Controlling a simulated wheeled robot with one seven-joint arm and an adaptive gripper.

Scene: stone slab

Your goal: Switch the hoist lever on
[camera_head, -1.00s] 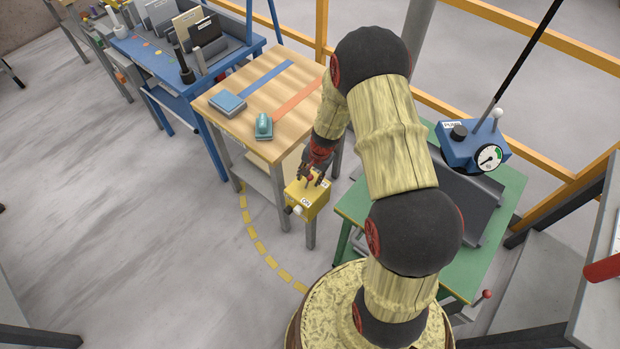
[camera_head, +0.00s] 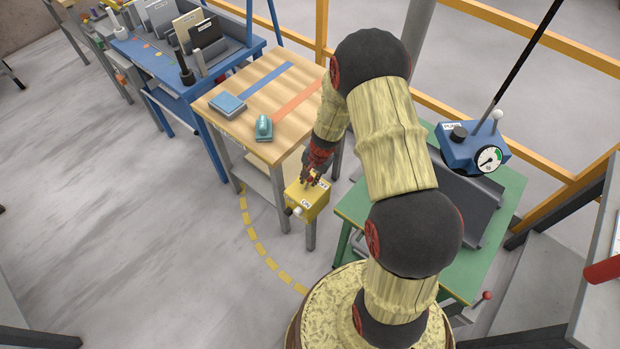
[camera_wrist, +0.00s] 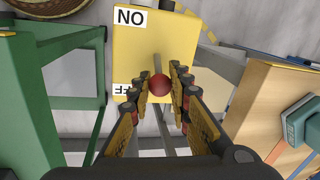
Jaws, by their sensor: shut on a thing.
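The yellow hoist box (camera_head: 308,203) is fixed at the front corner of the wooden-topped table. Its top carries an ON label (camera_wrist: 130,16) and an OFF label (camera_wrist: 122,88), upside down in the wrist view. The hoist lever is a thin grey stem (camera_wrist: 157,63) with a red ball knob (camera_wrist: 160,86). The knob sits on the OFF label's level in the wrist view. My gripper (camera_wrist: 161,84) reaches down over the box with its two fingers closed on either side of the knob. In the head view my gripper (camera_head: 311,178) mostly hides the lever.
The wooden table (camera_head: 285,85) behind holds a blue block and a teal-handled tool. Open floor (camera_head: 150,240) lies left, with a yellow dashed line.

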